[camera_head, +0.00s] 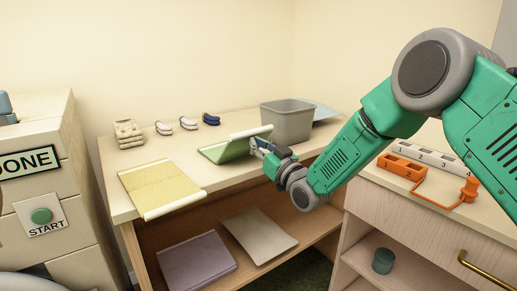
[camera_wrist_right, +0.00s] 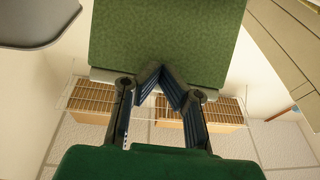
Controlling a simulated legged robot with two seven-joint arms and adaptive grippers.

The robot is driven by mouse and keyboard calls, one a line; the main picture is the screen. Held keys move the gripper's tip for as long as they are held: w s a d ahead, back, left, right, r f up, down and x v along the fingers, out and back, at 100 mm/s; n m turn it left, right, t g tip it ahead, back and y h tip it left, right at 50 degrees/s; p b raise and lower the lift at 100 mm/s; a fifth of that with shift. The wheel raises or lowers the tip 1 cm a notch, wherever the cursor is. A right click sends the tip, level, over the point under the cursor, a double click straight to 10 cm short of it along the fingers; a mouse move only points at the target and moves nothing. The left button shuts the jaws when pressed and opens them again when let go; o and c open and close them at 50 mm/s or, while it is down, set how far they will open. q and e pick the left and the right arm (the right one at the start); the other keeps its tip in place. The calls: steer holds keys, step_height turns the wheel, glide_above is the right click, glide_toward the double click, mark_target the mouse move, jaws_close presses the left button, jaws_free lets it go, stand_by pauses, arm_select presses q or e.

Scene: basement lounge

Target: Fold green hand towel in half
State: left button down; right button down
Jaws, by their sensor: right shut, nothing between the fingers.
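The green hand towel (camera_head: 229,151) lies on the table in the head view, left of the grey bin. Its far part with a white edge strip stands raised and tilted over the rest. My right gripper (camera_head: 260,146) is at the towel's right side, close to the raised edge; whether it touches cannot be told. In the right wrist view the green towel (camera_wrist_right: 160,35) fills the top middle, beyond the shut, empty fingers (camera_wrist_right: 161,72). My left gripper is not in view.
A yellow towel (camera_head: 160,186) lies on the front left of the table. Small rolled cloths (camera_head: 188,123) and a folded stack (camera_head: 128,132) stand at the back. The grey bin (camera_head: 288,122) is close behind my right gripper. A cabinet with an orange item (camera_head: 402,167) stands at right.

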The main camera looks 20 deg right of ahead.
stand_by(0.3)
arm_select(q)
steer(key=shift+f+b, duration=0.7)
arm_select(e)
steer(key=shift+r+x, duration=0.15)
steer(key=shift+x, duration=1.7)
steer(key=shift+r+x, duration=0.15)
steer(key=shift+x, duration=1.75)
steer(key=shift+s, duration=0.1)
